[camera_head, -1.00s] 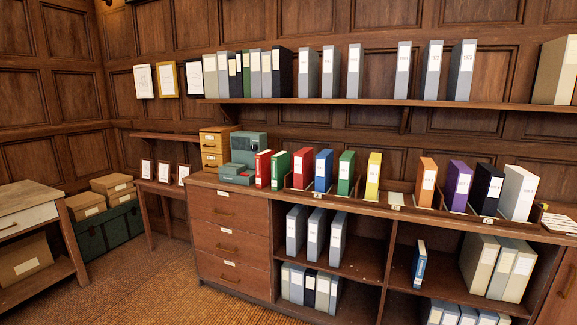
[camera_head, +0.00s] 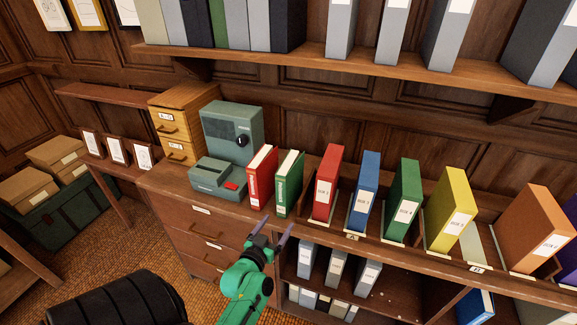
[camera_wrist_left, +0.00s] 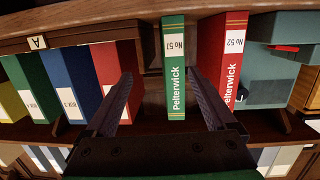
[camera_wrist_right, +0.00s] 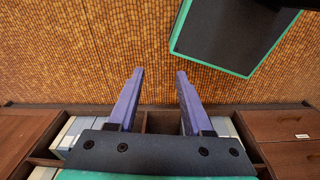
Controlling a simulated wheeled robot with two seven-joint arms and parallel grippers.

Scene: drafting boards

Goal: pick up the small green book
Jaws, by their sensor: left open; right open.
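The small green book (camera_head: 289,183) stands upright on the wooden counter, between a small red book (camera_head: 262,177) and a larger red binder (camera_head: 327,182). In the left wrist view its green spine (camera_wrist_left: 174,100) faces me, lettered "Pelterwick No 57". My left gripper (camera_head: 272,231) is open and empty, in front of the counter edge and below the book. In the left wrist view the book shows between the left gripper's fingers (camera_wrist_left: 159,76), which are apart from it. My right gripper (camera_wrist_right: 160,72) is open and empty; it shows only in its wrist view, with floor behind it.
A green-grey device (camera_head: 232,130) and wooden drawers (camera_head: 184,122) stand left of the books. Blue (camera_head: 364,190), green (camera_head: 404,200) and yellow (camera_head: 450,208) binders stand to the right. A shelf (camera_head: 330,66) with grey binders runs above. The counter sits over drawers and open shelving.

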